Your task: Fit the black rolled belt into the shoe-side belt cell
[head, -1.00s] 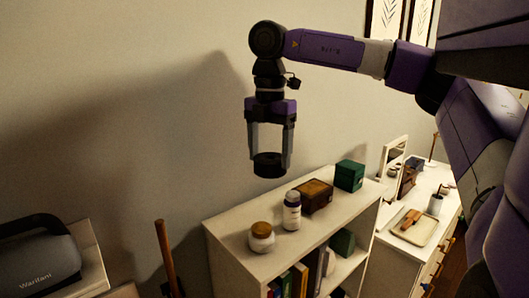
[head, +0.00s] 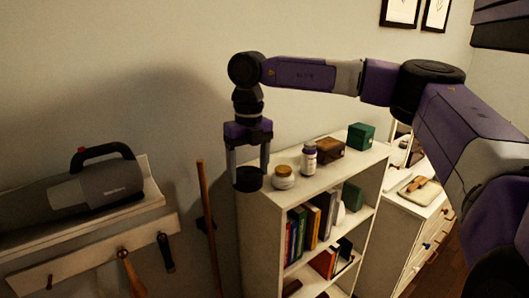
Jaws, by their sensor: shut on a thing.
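My gripper (head: 249,172) points straight down at the end of my raised arm in the head view. It is shut on the black rolled belt (head: 249,180), a short dark cylinder between the two fingertips. The belt appears in front of the left end of the white bookshelf's top. No belt cell or shoes can be made out in this view.
The white bookshelf (head: 262,232) carries a jar (head: 284,177), a bottle (head: 309,159), a brown box (head: 330,150) and a green box (head: 361,136). A grey vacuum (head: 80,190) lies on a ledge at left. A wooden pole (head: 208,225) stands beside the bookshelf. A dresser (head: 400,235) is at right.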

